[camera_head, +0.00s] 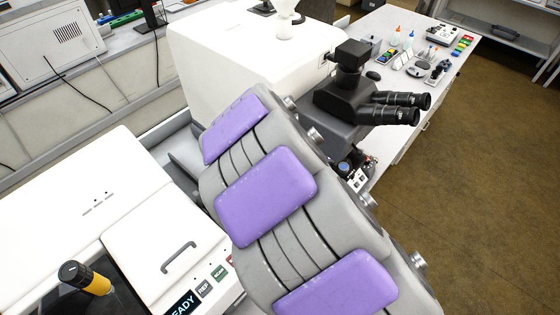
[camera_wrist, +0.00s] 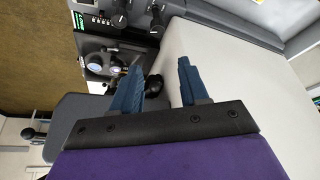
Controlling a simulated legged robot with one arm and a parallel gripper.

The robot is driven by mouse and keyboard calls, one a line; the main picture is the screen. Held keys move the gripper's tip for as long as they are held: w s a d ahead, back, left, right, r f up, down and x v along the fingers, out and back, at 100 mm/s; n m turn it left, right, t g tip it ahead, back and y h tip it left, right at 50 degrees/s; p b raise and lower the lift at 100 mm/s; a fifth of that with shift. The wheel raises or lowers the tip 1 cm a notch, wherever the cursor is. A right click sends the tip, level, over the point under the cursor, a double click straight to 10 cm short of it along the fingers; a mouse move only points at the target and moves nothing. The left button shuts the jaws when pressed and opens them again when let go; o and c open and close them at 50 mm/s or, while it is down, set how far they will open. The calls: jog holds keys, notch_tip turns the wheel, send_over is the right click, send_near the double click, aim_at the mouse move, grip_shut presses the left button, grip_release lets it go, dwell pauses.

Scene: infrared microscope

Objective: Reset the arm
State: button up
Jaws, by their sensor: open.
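My arm, grey with purple pads, fills the middle of the head view, and my gripper is not visible there. In the wrist view my gripper (camera_wrist: 158,85) shows two blue fingers standing apart with a clear gap between them. Nothing is held between the fingers. Beyond them lie a white surface (camera_wrist: 225,65) and a dark panel with knobs and gauges (camera_wrist: 108,62). I cannot tell how far the fingertips are from these.
A microscope with black eyepieces (camera_head: 395,107) stands right of my arm. A white instrument (camera_head: 150,235) with a handled lid and buttons is at lower left. A bench (camera_head: 455,75) with bottles and small items runs to the upper right. The brown floor (camera_head: 480,200) at right is clear.

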jog(key=shift+s+r, duration=0.15)
jog(key=shift+r, duration=0.15)
dwell(0.4)
jog(key=s+d+r+g, duration=0.2)
jog(key=s+d+r, duration=0.2)
jog(key=s+d, duration=0.25)
jog(key=s+d+r+g, duration=0.1)
jog(key=s+d, duration=0.2)
jog(key=s, duration=0.6)
jog(key=s+d+r+n+g+b, duration=0.1)
jog(key=s+d, duration=0.3)
jog(key=s, duration=0.5)
jog(key=s+d+r+g+b, duration=0.1)
jog(key=s+d, duration=0.3)
jog(key=s, duration=0.5)
jog(key=shift+s+d+n+g+y, duration=0.15)
jog(key=shift+n+g+y, duration=0.15)
jog(key=shift+g, duration=0.4)
jog(key=shift+o, duration=0.4)
jog(key=shift+r, duration=0.1)
